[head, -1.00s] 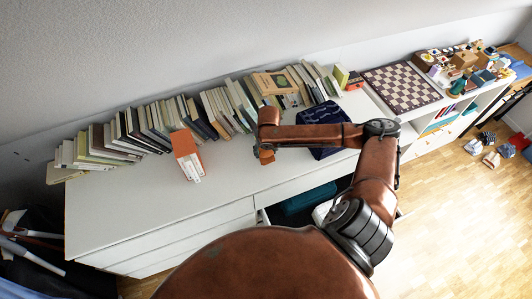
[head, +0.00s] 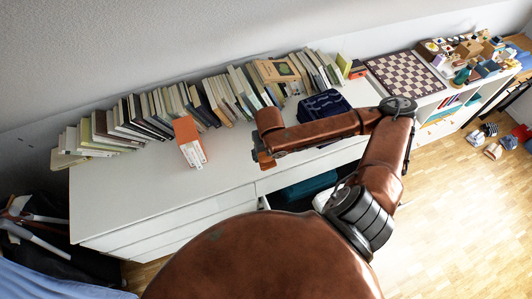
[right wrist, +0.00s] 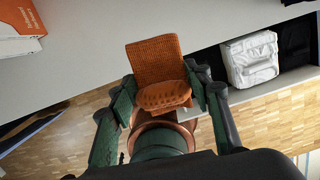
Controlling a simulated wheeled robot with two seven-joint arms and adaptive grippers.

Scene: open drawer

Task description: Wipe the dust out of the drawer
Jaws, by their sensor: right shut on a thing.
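My right gripper (right wrist: 165,95) is shut on an orange textured cloth or sponge (right wrist: 158,58); in the head view the gripper (head: 265,161) is above the white cabinet's top near its front edge. The open drawer (right wrist: 293,78) is to the right of the gripper in the right wrist view, with a dark interior. A folded white cloth (right wrist: 250,58) lies in it, and a dark item beside it. In the head view a teal item (head: 305,187) shows inside the drawer, partly hidden by my right arm. No dust can be made out. My left gripper is out of view.
The front left of the top is clear. Wooden floor (head: 455,200) lies at the right.

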